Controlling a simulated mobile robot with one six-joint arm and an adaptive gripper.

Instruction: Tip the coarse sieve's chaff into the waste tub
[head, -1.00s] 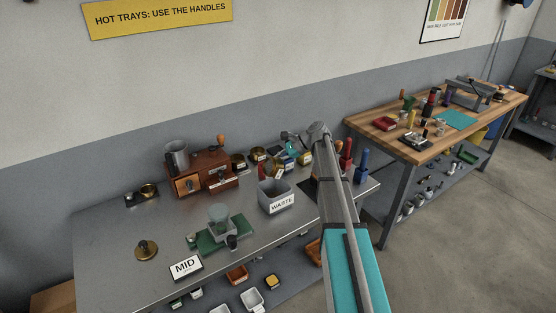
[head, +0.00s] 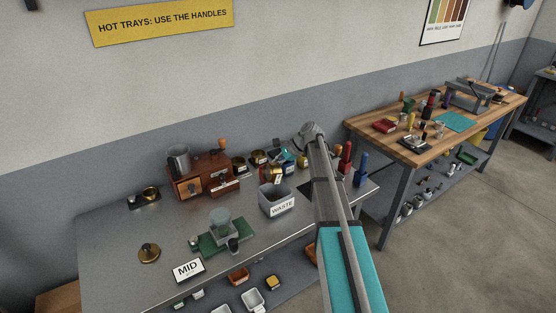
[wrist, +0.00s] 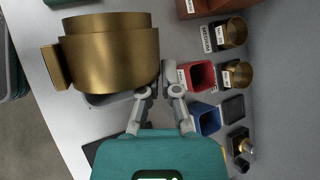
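My gripper (wrist: 160,92) is shut on a brass sieve (wrist: 110,50), which fills the upper left of the wrist view. The sieve's side faces the camera, with a brass tab at its left; its inside and any chaff are hidden. In the head view the held sieve (head: 273,174) is small, just above the back of the grey waste tub (head: 280,205), which bears a WASTE label. A grey edge of what looks like the tub (wrist: 104,99) shows beneath the sieve in the wrist view. I cannot read a label on the held sieve.
Beside the gripper are a red bin (wrist: 198,76) and a blue bin (wrist: 206,118). Two brass cups with labels (wrist: 230,33) stand behind them. A wooden box machine (head: 205,175) and a green-based scale (head: 221,237) stand left of the tub.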

